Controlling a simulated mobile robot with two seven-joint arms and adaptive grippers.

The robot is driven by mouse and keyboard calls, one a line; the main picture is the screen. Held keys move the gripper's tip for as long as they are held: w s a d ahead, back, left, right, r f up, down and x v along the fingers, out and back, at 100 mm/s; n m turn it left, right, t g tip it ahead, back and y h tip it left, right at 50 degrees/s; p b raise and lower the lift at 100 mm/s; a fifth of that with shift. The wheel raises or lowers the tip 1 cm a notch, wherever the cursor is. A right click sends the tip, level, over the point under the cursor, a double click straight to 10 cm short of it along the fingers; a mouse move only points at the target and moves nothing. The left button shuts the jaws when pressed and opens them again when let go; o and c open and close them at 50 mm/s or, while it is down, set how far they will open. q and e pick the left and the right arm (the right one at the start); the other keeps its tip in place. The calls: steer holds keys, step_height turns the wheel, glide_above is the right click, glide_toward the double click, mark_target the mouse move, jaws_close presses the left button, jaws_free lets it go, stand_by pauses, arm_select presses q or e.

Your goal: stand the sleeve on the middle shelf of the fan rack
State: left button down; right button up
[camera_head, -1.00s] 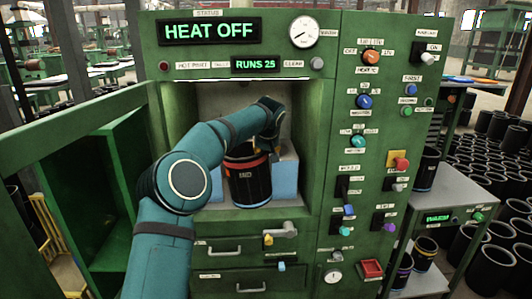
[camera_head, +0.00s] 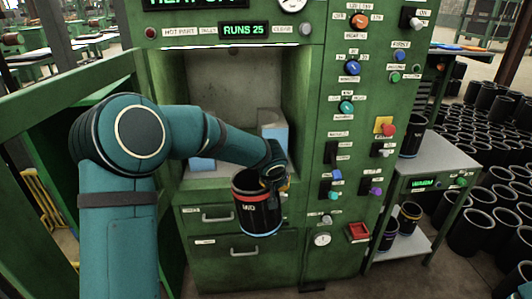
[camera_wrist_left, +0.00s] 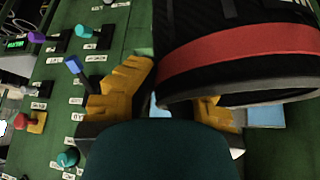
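In the left wrist view the sleeve (camera_wrist_left: 240,55) fills the upper right, between the yellow fingers of the gripper (camera_wrist_left: 170,100). A grey stand (camera_head: 440,158) with a sign reading WARM and a lower shelf is at the right; I cannot tell whether it is the fan rack. My right gripper is not in view.
The machine's open chamber (camera_head: 228,100) holds blue blocks (camera_head: 275,137). Knobs and levers project from the control panel (camera_head: 350,120). A black sleeve (camera_head: 412,140) stands on the grey stand, with smaller ones (camera_head: 408,216) on its lower shelf. Many sleeves (camera_head: 500,160) crowd the floor at right.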

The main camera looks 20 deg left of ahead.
arm_select(q)
steer(key=s+d+f+m+h, duration=0.1)
steer(key=s+d+f+m, duration=0.1)
steer(key=s+d+f, duration=0.5)
step_height(320, 180, down, 3)
steer(key=shift+s+d+r+m, duration=0.1)
steer(key=shift+s+d+m, duration=0.15)
steer(key=shift+d, duration=0.35)
steer(key=shift+w+r, duration=0.15)
